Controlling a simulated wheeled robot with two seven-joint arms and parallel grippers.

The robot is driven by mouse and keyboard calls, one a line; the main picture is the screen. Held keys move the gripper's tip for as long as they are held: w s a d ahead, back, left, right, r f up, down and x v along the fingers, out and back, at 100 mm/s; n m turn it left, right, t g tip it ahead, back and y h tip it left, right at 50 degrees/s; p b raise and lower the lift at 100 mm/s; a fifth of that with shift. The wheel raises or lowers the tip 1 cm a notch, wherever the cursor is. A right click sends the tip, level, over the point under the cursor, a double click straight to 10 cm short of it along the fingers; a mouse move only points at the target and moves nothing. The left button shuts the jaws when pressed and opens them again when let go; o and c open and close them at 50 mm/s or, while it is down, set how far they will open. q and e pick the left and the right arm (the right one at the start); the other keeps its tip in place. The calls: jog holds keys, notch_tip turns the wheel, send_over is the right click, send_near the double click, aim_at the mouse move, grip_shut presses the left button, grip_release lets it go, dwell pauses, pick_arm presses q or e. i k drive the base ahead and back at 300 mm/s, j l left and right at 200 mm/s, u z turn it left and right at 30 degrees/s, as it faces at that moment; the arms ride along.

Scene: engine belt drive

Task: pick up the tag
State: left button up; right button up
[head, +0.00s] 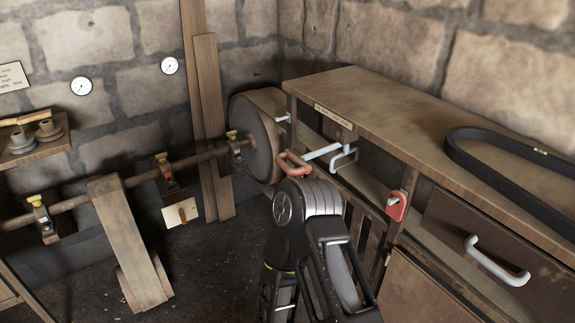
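A small red tag-like piece (397,205) with a pale top hangs at the front of the wooden bench, right of centre. A cream card (178,214) with a brown strip on it hangs below the shaft at left; I cannot tell which of the two is the tag. One of my dark arms rises from the bottom centre, left of and below the red piece and apart from it in the picture. No fingertips show on this arm, and the other arm is out of view.
The bench (400,105) carries a black belt (480,165) at right. A red loop (292,163) and a pale lever (323,151) are just above my arm. A wooden pulley (258,135) and shaft (135,180) stand at left. A pale drawer handle (497,262) sticks out at right.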

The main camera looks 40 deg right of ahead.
aim_at(397, 211)
jog(key=z, duration=2)
